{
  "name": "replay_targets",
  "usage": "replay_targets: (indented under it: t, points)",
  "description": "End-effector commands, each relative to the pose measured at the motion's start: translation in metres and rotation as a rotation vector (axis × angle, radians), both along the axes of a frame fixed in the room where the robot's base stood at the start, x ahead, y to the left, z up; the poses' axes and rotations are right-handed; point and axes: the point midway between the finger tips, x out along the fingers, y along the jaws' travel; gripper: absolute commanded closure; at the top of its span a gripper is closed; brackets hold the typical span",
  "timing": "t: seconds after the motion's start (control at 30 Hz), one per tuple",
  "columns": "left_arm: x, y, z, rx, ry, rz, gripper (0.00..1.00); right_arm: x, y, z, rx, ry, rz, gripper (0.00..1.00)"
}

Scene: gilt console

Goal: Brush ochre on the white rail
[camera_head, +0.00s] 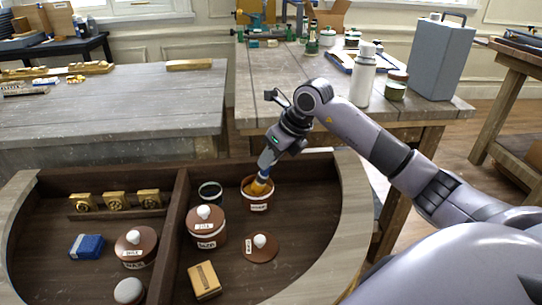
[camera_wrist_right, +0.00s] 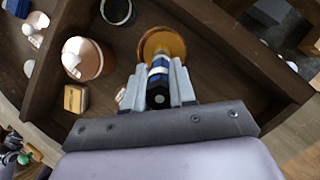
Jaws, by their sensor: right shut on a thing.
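My right gripper (camera_head: 269,156) is shut on a brush (camera_head: 263,180), seen end-on with a blue, white and dark handle in the right wrist view (camera_wrist_right: 158,82). The brush points down into an open pot of ochre (camera_head: 258,204), a brown-and-white pot with a label. Ochre colour fills its mouth in the right wrist view (camera_wrist_right: 174,39). The brush's lower end is at the ochre; how deep it sits I cannot tell. A brown lid with a white knob (camera_head: 262,251) lies in front of the pot. I cannot pick out a white rail. My left gripper is not in view.
The pot stands in a dark wooden tray (camera_head: 178,215) with a divider. Nearby are a lidded pot (camera_head: 207,232), a dark round jar (camera_head: 210,193) and a tan block (camera_head: 204,281). Behind, a workbench holds a white bottle (camera_head: 363,80) and a grey can (camera_head: 438,60).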

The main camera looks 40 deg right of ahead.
Motion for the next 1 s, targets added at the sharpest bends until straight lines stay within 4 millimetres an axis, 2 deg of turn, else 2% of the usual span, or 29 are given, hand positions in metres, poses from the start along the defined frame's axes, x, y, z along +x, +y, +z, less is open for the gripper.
replay_targets:
  t: [0.1,0.7,1.0]
  points:
    - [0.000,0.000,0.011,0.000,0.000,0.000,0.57,0.000,0.000,0.014,0.000,-0.002,-0.001,1.00]
    - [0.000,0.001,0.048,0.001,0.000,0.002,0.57,0.000,0.000,0.062,-0.001,-0.003,-0.001,1.00]
    - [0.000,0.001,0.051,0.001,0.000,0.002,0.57,0.000,0.000,0.067,0.000,-0.003,-0.001,1.00]
